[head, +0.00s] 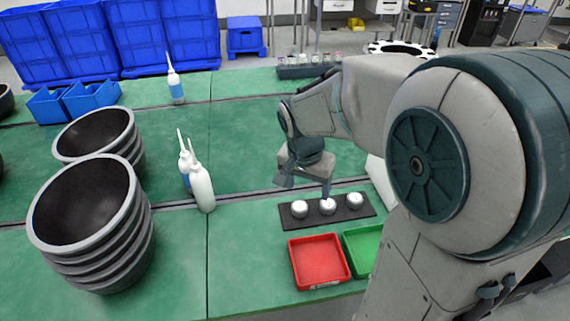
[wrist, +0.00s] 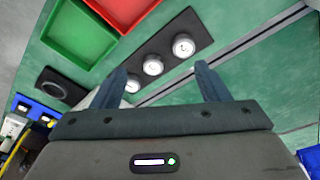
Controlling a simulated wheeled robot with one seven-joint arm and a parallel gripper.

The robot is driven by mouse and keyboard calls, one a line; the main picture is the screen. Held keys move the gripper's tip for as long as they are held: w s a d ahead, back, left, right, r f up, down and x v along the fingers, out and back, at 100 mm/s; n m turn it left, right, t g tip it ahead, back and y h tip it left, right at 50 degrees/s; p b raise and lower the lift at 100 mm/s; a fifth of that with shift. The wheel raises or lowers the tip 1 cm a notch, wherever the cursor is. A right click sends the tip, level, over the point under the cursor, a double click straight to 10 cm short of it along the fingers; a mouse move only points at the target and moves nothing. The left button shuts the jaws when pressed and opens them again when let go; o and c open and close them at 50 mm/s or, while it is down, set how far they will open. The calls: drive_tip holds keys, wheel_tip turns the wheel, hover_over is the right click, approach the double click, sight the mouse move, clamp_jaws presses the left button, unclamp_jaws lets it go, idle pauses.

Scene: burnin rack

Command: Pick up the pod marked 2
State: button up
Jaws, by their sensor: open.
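Three round white pods sit in a row on a dark strip (head: 370,208): a left pod (head: 299,209), a middle pod (head: 328,208) and a right pod (head: 355,200). In the wrist view they run diagonally: an upper pod (wrist: 183,45), a middle pod (wrist: 153,65) and a lower pod (wrist: 132,84), the lower one partly behind a finger. Their tops carry small dark marks, too small to read, so I cannot tell which is 2. My gripper (head: 306,187) is open and empty, above and just behind the strip; its fingers also show in the wrist view (wrist: 160,69).
A red tray (head: 318,262) and a green tray (head: 356,240) stand in front of the strip. White bottles (head: 201,188) and stacked dark tubs (head: 95,225) stand to the left. A rack of small items (head: 305,71) is at the back.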

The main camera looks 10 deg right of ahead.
sight(299, 206)
drive_tip(key=w+a+f+m+p, duration=0.1)
drive_tip(key=w+f+m, duration=0.25)
drive_tip(key=w, duration=0.35)
drive_tip(key=shift+m+g, duration=0.25)
drive_tip(key=shift+g, duration=0.05)
drive_tip(key=f, duration=0.4)
drive_tip(key=d+f+p, duration=0.1)
drive_tip(key=f, duration=0.8)
drive_tip(key=shift+w+d, duration=0.2)
drive_tip(key=shift+w, duration=0.1)
drive_tip(key=shift+r, duration=0.1)
drive_tip(key=shift+c, duration=0.2)
drive_tip(key=c, duration=1)
